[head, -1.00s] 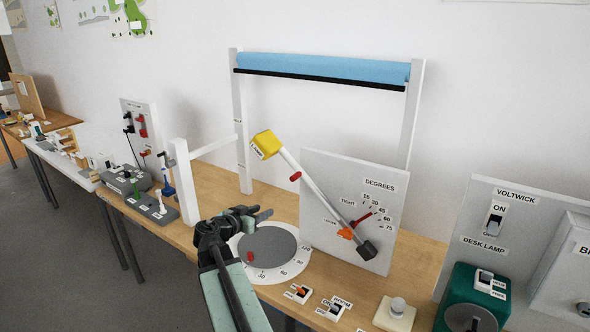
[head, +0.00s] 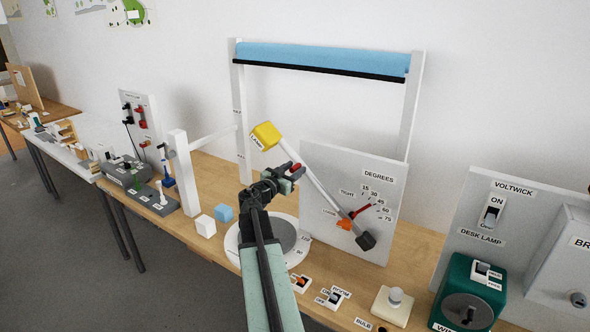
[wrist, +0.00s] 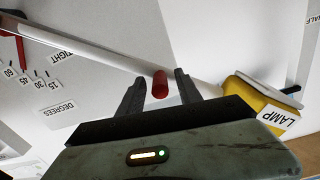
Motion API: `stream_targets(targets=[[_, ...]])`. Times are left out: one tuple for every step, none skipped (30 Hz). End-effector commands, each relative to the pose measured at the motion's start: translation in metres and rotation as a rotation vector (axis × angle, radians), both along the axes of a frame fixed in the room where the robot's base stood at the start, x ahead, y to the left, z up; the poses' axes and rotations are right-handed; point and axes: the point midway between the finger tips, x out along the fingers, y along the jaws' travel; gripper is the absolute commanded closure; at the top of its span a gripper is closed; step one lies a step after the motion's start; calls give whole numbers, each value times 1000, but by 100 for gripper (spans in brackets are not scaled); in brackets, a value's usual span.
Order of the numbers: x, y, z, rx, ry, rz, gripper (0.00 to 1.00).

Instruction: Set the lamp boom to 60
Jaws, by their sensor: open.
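The lamp boom (head: 322,194) is a pale rod slanting across a white panel (head: 345,165), with a yellow lamp head (head: 265,134) at its upper left end and a dark block at its lower right end. A red pointer (head: 361,210) near the pivot points at about the 45 mark (head: 381,203). The orange clamp lever (head: 344,225) lies by the LOOSE label (head: 330,212). My gripper (head: 291,171) is open at the boom's red handle (head: 297,167). In the wrist view the handle (wrist: 160,84) stands between the two fingers, with gaps showing.
A round turntable (head: 289,236) lies under my arm. A white cube (head: 205,226) and a blue cube (head: 224,212) stand to its left. Small switches (head: 333,298) and a green winch box (head: 470,292) stand at the front right. A blue roller frame (head: 320,62) rises behind.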

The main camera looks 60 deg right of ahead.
Motion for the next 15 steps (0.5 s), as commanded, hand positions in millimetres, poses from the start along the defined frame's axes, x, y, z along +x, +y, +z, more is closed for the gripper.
stream_targets(targets=[[0,0,0,0,0,0,59],[0,0,0,0,0,0,59],[0,1,0,0,0,0,59],[0,1,0,0,0,0,59],[0,1,0,0,0,0,61],[0,1,0,0,0,0,72],[0,1,0,0,0,0,81],[0,1,0,0,0,0,89],[0,1,0,0,0,0,100],[0,1,0,0,0,0,100],[0,1,0,0,0,0,100],[0,1,0,0,0,0,100],[0,1,0,0,0,0,100],[0,1,0,0,0,0,100],[0,1,0,0,0,0,100]])
